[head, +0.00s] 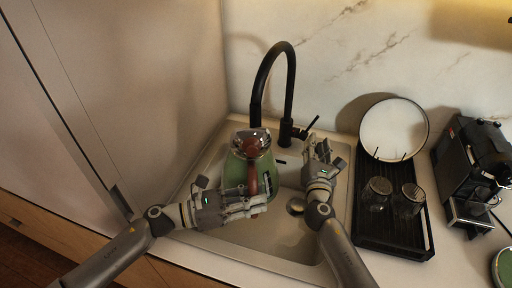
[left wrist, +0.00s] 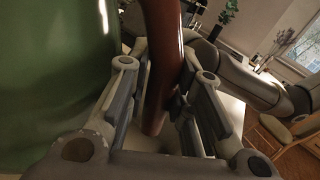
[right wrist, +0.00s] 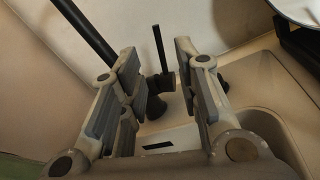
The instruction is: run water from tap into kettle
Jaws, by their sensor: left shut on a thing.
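The kettle (head: 235,173) is green with a shiny top and a red-brown handle (left wrist: 163,50). It is at the sink's left side, below the black tap's spout end (head: 256,118). My left gripper (head: 262,201) is shut on the handle; the green body (left wrist: 55,75) fills the left of the left wrist view. The tap (head: 290,85) arches over the sink, with a thin lever (head: 312,124) at its base. My right gripper (head: 319,150) is open near the lever. The lever (right wrist: 158,48) shows beyond its fingers in the right wrist view. No water stream is visible.
The sink (head: 240,236) has a round drain (head: 295,206). To its right a black rack (head: 395,240) holds two glasses (head: 379,190) and a round white plate (head: 394,129). A black coffee machine (head: 472,160) stands farther right. A wall closes off the left.

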